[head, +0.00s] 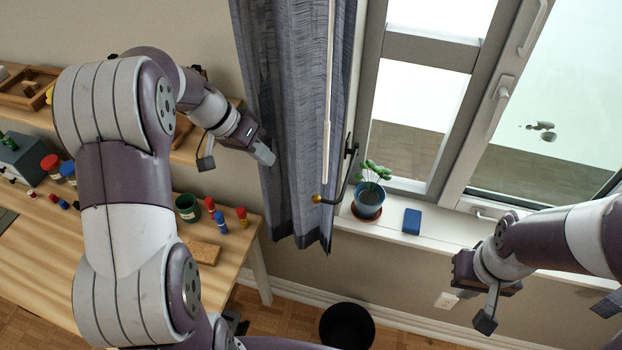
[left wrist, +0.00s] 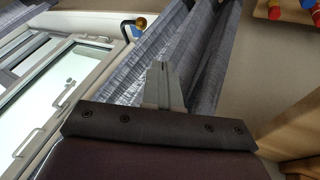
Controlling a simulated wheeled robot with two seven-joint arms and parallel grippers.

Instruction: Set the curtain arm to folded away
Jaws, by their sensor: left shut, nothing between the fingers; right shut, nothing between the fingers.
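The curtain arm (head: 342,182) is a dark bent metal rod with a brass knob at its tip. It sticks out from a bracket on the window frame's left side, and its knob overlaps the curtain's right edge in the head view. The arm also shows at the top of the left wrist view (left wrist: 127,31). The grey-blue curtain (head: 300,110) hangs left of it. My left gripper (head: 264,156) is shut and empty in front of the curtain's left part, apart from the arm. My right gripper (head: 462,274) is shut below the sill at right; its fingertips are hardly visible.
A potted plant (head: 368,200) and a blue box (head: 411,221) stand on the sill near the arm. A wooden desk (head: 130,255) with jars and small bottles is at left. A black bin (head: 346,327) stands on the floor. The window has several handles.

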